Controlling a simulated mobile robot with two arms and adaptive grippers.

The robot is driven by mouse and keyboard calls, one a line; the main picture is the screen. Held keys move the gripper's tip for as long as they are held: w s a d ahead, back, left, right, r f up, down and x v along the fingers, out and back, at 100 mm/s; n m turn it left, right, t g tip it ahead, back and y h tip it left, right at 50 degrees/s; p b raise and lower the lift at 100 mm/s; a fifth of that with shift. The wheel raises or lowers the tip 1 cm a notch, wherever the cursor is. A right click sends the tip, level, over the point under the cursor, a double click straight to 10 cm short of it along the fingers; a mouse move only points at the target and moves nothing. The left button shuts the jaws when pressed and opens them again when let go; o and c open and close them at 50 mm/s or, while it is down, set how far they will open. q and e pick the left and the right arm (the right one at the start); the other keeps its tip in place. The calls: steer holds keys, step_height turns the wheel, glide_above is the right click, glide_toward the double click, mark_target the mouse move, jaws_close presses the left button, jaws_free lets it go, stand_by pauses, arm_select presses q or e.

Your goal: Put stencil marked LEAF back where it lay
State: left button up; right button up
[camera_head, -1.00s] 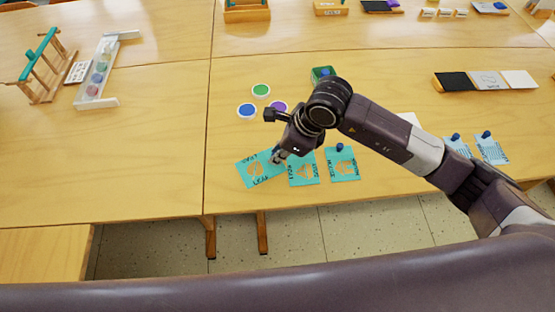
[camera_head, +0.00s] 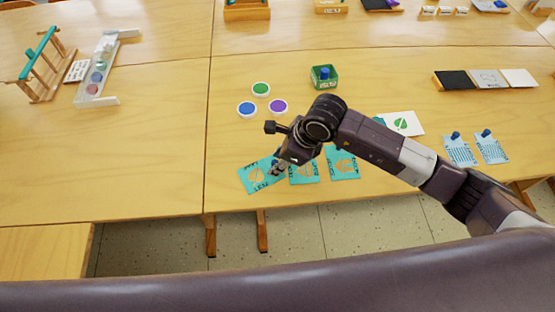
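The teal stencil marked LEAF (camera_head: 257,179) is at the front of the table, leftmost in a row of teal stencils, turned askew. My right gripper (camera_head: 276,169) is at its right part and appears shut on it; the fingertips and any knob there are partly hidden. I cannot tell whether the stencil touches the table. Beside it are a middle teal stencil (camera_head: 304,174), partly under my gripper, and a right teal stencil (camera_head: 343,165). My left gripper is not in view.
Behind are green (camera_head: 260,89), blue (camera_head: 246,109) and purple (camera_head: 279,106) paint discs and a green box (camera_head: 324,78). A white card with a green leaf (camera_head: 402,124) lies beyond my arm. Two light-blue cards (camera_head: 460,149) lie at right.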

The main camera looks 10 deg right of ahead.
steer(key=shift+r, duration=0.1)
steer(key=shift+r, duration=0.2)
steer(key=b+v, duration=0.1)
steer(key=v, duration=1)
steer(key=shift+d+r+b, duration=0.2)
steer(key=shift+r+b, duration=0.1)
steer(key=shift+r, duration=0.05)
steer(key=shift+s, duration=0.1)
